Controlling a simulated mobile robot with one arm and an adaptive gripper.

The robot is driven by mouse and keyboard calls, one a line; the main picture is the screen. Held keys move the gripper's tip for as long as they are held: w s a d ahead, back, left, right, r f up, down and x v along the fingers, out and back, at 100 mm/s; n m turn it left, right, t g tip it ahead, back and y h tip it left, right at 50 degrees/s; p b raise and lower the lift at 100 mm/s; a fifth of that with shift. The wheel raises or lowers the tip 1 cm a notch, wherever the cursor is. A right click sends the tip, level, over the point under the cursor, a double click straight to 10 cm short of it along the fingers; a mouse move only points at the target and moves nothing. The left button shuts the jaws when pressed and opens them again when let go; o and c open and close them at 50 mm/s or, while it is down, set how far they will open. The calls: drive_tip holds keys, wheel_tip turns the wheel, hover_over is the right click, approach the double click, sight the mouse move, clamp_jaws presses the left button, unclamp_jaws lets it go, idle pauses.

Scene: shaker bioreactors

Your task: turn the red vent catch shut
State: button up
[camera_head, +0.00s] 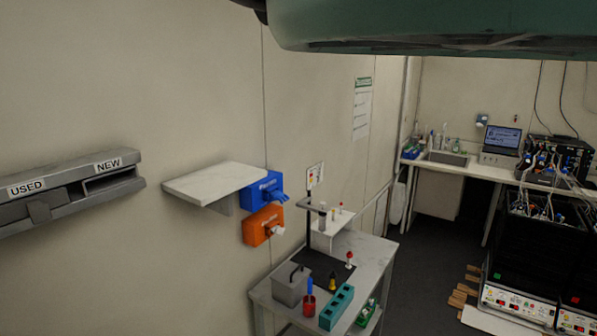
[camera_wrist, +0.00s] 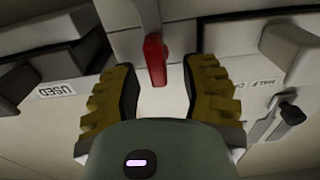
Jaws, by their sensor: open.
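The red vent catch (camera_wrist: 155,60) shows in the wrist view as a narrow red lever hanging from a pale grey upright part, its rounded end toward my gripper. My gripper (camera_wrist: 160,78) is open, with one ridged yellow-brown finger on each side of the catch. Gaps show between the catch and both fingers, so it is not gripped. I cannot tell how far the fingertips reach past it in depth. In the head view I cannot make out the catch, and my gripper does not show there.
In the wrist view, a USED label (camera_wrist: 55,91) lies left and a dark-tipped latch (camera_wrist: 290,112) right, near the fingers. In the head view are a grey wall unit (camera_head: 120,186), a white shelf (camera_head: 212,180), a cluttered side table (camera_head: 372,252) and open dark floor (camera_head: 425,262).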

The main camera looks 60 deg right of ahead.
drive_tip(key=shift+o, duration=0.3)
drive_tip(key=shift+w, duration=0.15)
clamp_jaws()
idle(0.3)
